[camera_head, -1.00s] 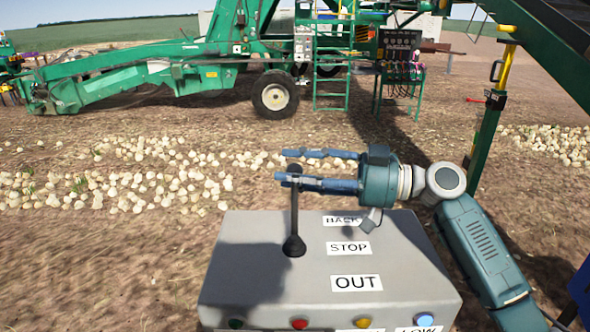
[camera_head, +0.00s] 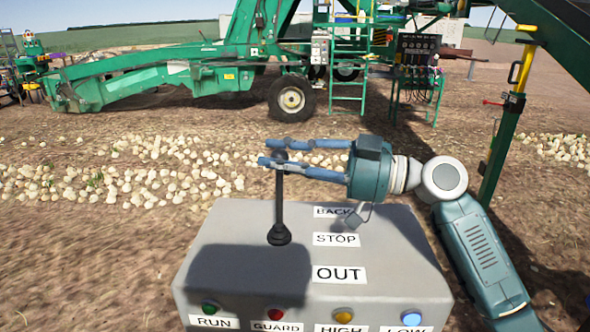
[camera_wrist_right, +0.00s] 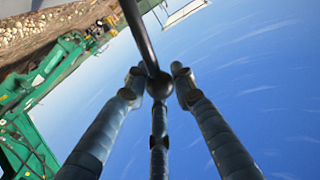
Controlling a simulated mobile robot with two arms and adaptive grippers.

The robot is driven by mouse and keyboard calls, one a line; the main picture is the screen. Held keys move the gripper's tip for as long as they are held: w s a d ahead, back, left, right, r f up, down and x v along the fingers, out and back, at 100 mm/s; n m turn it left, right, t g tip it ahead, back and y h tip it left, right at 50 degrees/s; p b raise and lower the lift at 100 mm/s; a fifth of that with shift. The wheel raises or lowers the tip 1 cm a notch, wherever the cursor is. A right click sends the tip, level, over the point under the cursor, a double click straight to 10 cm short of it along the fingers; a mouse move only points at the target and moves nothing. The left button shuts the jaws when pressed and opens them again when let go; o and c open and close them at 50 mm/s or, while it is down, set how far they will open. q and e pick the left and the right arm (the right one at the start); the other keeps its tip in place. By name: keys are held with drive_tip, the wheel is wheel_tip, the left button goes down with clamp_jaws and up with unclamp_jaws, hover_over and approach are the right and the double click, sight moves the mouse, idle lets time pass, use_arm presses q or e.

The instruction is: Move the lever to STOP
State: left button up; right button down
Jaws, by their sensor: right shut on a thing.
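The black lever (camera_head: 279,205) rises nearly upright from its dark base on the grey control box, beside the STOP label (camera_head: 336,240). The BACK label (camera_head: 333,211) lies farther off and the OUT label (camera_head: 339,274) nearer. My right gripper (camera_head: 267,152) reaches in from the right and is shut on the lever's top, one finger on each side. My left gripper is not in view.
The grey control box (camera_head: 235,225) has RUN, GUARD, HIGH and LOW buttons along its front. A green machine (camera_head: 215,75) stands behind, past pale onions (camera_head: 130,190) on the soil. A green post (camera_head: 503,145) rises on the right, behind my arm.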

drive_tip(key=s+b, duration=0.3)
drive_tip(key=shift+s+a+f+n, duration=0.1)
drive_tip(key=shift+s+n, duration=0.05)
drive_tip(key=shift+n, duration=0.15)
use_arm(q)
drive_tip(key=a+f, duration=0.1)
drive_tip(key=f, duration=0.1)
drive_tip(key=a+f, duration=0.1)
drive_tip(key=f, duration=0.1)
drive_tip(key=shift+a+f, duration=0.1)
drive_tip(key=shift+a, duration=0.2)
use_arm(e)
drive_tip(key=shift+s, duration=0.25)
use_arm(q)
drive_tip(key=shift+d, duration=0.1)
use_arm(e)
drive_tip(key=c, duration=1.7)
unclamp_jaws()
drive_tip(key=shift+c, duration=0.2)
drive_tip(key=shift+o, duration=1.4)
drive_tip(key=shift+s, duration=0.15)
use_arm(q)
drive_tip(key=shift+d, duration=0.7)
use_arm(e)
drive_tip(key=shift+r, duration=0.3)
